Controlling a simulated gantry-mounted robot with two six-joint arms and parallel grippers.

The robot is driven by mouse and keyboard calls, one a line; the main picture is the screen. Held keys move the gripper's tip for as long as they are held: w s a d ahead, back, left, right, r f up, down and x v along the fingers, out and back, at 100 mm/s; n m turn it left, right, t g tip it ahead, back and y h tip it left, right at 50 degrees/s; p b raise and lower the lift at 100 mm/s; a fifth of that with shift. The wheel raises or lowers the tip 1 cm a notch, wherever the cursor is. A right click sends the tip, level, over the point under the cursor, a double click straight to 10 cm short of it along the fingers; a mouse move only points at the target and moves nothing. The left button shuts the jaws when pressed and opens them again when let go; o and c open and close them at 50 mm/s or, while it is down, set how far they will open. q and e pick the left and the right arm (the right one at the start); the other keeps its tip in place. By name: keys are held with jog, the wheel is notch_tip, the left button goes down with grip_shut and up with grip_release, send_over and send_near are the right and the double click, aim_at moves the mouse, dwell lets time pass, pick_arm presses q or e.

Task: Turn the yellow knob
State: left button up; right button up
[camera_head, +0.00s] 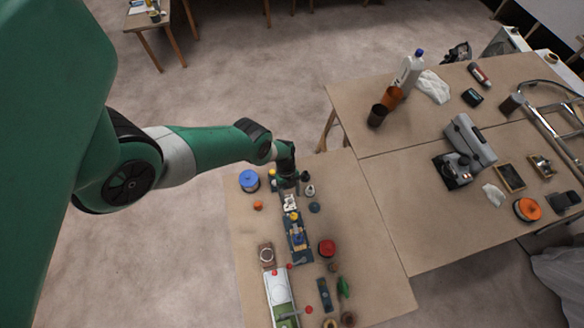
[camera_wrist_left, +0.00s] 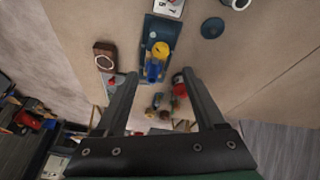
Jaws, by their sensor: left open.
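The yellow knob (camera_wrist_left: 161,49) sits on top of a blue body on a dark blue base plate (camera_wrist_left: 153,32) in the left wrist view. In the head view the yellow knob (camera_head: 294,216) is small, on the narrow row of fittings at the middle of the near table. My left gripper (camera_wrist_left: 160,76) is open and empty, its fingers pointing toward the knob and apart from it. In the head view this gripper (camera_head: 289,186) is above the far end of the row and partly hides it. My right gripper is not in view.
A red round part (camera_head: 327,247) lies right of the row, and a blue round part (camera_head: 249,180) lies at the far left. A white and green block (camera_head: 281,298) is nearer. The table's right side (camera_head: 375,270) is bare.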

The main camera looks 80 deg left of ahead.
pick_arm(q)
jog(key=w+a+r+n+y, duration=0.1)
jog(key=w+a+n+y, duration=0.25)
jog(key=a+n, duration=0.55)
jog(key=r+n+t+y+b, duration=0.2)
jog(key=n+t+y+b, duration=0.25)
jog(key=n, duration=0.65)
send_over(293, 216)
jog(key=a, duration=0.2)
jog(key=s+d+f+g+h+b, duration=0.1)
jog(key=s+d+f+g, duration=0.15)
jog(key=s+d, duration=0.2)
jog(key=shift+m+t, duration=0.4)
jog(key=shift+t, duration=0.1)
jog(key=b+x, duration=0.3)
jog(key=x, duration=0.1)
jog(key=b+x, duration=0.2)
jog(key=x, duration=0.1)
jog(key=shift+d+f+b, duration=0.1)
jog(key=shift+d+b, duration=0.25)
jog(key=shift+d, duration=0.05)
jog(key=b+x, duration=0.1)
jog(key=x, duration=0.3)
jog(key=shift+w+a+f+b, duration=0.25)
jog(key=shift+f+b, duration=0.1)
jog(key=shift+f, duration=0.1)
